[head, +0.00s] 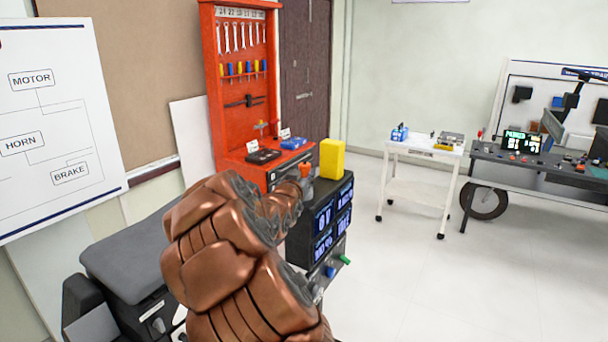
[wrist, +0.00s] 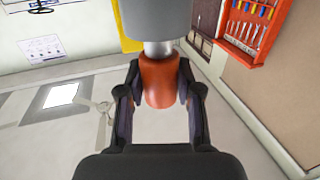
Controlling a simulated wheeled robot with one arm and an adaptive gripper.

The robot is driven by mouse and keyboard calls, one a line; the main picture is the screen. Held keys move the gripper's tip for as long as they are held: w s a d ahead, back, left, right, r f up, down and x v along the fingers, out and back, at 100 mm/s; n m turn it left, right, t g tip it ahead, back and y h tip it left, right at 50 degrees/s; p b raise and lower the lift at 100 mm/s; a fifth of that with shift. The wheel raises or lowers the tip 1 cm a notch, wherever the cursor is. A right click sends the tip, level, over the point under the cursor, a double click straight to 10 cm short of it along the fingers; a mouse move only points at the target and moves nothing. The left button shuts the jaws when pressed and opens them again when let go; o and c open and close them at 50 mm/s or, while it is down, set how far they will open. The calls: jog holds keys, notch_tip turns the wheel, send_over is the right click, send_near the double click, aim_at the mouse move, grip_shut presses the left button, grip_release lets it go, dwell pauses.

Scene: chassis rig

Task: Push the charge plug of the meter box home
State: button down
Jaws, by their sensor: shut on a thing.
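The meter box (head: 325,222) is a black box with lit blue-and-white displays, partly hidden behind my arm. A green plug-like piece (head: 345,260) and a blue one (head: 331,271) stick out low on its front. In the wrist view, my gripper (wrist: 160,80) is shut on an orange-red rounded piece (wrist: 159,84), with one finger on each side. This piece joins a silver neck (wrist: 158,47) and a wide grey body. An orange piece (head: 306,170) shows at the end of my arm beside the box top. I cannot tell whether the held piece is the charge plug.
A yellow block (head: 331,158) stands at the box top. A red tool cabinet (head: 212,85) is behind. A white cart (head: 420,182) and a dark workbench (head: 540,174) stand at right. A grey padded seat (head: 150,262) is at left. Open floor lies right of the box.

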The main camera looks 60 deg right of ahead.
jog(key=shift+f+b, duration=0.5)
jog(key=shift+f, duration=0.4)
jog(key=c, duration=0.7)
grip_release()
jog(key=shift+a, duration=0.15)
jog(key=v, duration=1.1)
jog(key=shift+s+a, duration=0.2)
jog(key=shift+a, duration=0.15)
